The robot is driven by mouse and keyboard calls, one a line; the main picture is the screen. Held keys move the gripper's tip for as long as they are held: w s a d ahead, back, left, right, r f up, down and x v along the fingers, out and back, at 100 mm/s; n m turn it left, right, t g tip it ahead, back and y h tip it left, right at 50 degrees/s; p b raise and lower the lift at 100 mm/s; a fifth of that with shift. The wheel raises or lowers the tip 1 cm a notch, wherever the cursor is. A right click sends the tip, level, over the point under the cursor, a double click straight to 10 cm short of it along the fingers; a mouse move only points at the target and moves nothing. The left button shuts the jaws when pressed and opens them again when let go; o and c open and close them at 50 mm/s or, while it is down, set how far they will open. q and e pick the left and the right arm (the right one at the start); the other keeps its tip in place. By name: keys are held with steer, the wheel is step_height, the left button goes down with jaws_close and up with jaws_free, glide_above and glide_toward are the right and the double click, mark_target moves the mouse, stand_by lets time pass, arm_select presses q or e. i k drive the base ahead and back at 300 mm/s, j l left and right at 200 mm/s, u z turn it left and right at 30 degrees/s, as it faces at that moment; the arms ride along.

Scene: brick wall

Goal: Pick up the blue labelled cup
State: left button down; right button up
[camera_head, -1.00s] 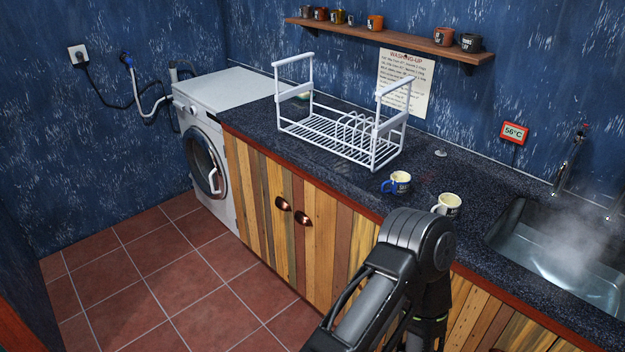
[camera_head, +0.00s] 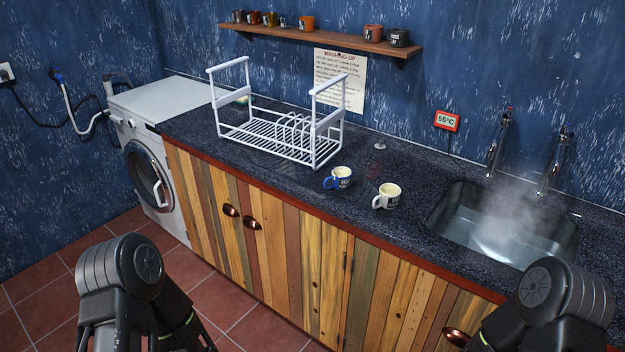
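A cup with a blue handle, cream inside and a dark label (camera_head: 341,178) stands upright on the dark speckled countertop (camera_head: 270,182), near its front edge. A cream cup (camera_head: 388,196) with a dark label stands just to its right, apart from it. Its handle points left. My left arm shows at the lower left and my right arm at the lower right, both in front of the cabinets. Neither gripper's fingers are visible; they lie out of frame or behind the arm links. Nothing touches either cup.
A white dish rack (camera_head: 268,150) stands left of the cups. A steaming sink (camera_head: 447,222) with taps is at the right. A shelf (camera_head: 330,38) with several cups hangs above. A washing machine (camera_head: 150,175) stands at the left. Open counter lies around the cups.

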mark_target(337, 180)
steer(key=i+j, duration=0.3)
steer(key=j, duration=0.15)
steer(key=i+j, duration=0.25)
steer(key=j, duration=0.2)
steer(key=i+j, duration=0.3)
steer(key=j, duration=0.15)
steer(key=z, duration=1.35)
